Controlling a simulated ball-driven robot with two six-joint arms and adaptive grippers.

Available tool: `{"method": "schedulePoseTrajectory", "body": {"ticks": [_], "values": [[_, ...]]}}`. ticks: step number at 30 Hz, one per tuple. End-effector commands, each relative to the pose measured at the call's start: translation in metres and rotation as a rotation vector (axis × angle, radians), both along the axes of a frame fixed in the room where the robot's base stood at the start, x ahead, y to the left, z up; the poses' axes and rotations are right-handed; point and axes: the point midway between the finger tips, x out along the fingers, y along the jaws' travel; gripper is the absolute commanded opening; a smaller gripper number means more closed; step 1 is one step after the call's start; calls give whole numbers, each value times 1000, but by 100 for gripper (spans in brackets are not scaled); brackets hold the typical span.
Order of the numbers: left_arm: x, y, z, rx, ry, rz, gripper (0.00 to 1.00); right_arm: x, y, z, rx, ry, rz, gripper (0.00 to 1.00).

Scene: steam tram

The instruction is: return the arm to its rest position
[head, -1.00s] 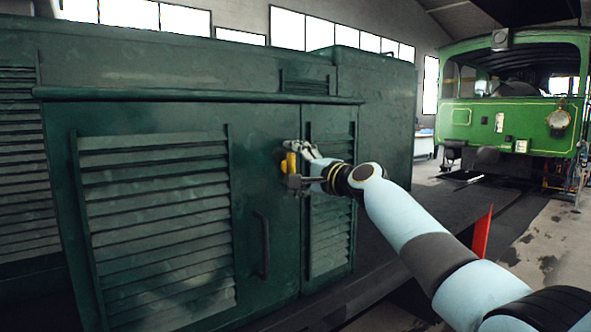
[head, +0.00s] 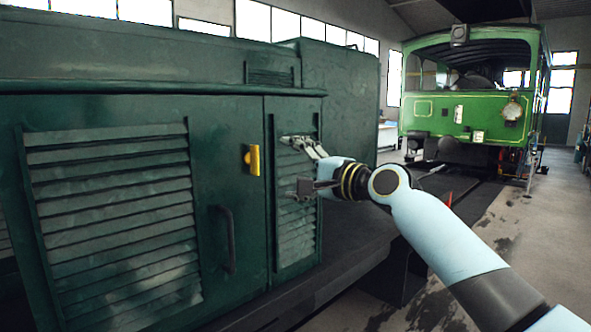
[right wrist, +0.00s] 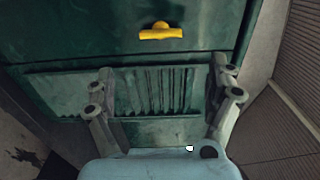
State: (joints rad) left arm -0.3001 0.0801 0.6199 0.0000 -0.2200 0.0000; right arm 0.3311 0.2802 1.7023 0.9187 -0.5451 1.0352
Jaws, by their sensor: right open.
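My right gripper (head: 291,167) is open and empty in front of the narrow louvred panel (head: 296,225) of the dark green cabinet. A yellow handle (head: 252,159) sits upright on the cabinet door, to the left of the gripper and apart from it. In the right wrist view the yellow handle (right wrist: 161,31) lies beyond the fingertips, and nothing is between the open fingers (right wrist: 164,84). My right arm reaches in from the lower right. My left gripper is not in view.
The dark green cabinet (head: 110,108) fills the left side, with a dark bar handle (head: 222,240) on its wide louvred door. A green tram (head: 472,108) stands at the back right. The concrete floor (head: 540,250) at the right is clear.

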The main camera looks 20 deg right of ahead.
Motion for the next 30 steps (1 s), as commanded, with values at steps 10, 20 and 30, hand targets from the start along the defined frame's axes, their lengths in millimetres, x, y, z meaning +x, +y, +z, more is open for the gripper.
{"method": "schedulePoseTrajectory", "body": {"ticks": [10, 20, 30], "values": [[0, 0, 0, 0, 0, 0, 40, -3, -1, 0, 0, -1, 0, 88], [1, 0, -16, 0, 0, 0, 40, -11, 2, -45, 8, 46, 3, 88], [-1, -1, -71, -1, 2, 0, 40, -67, -9, -309, -56, 387, -65, 88]]}}
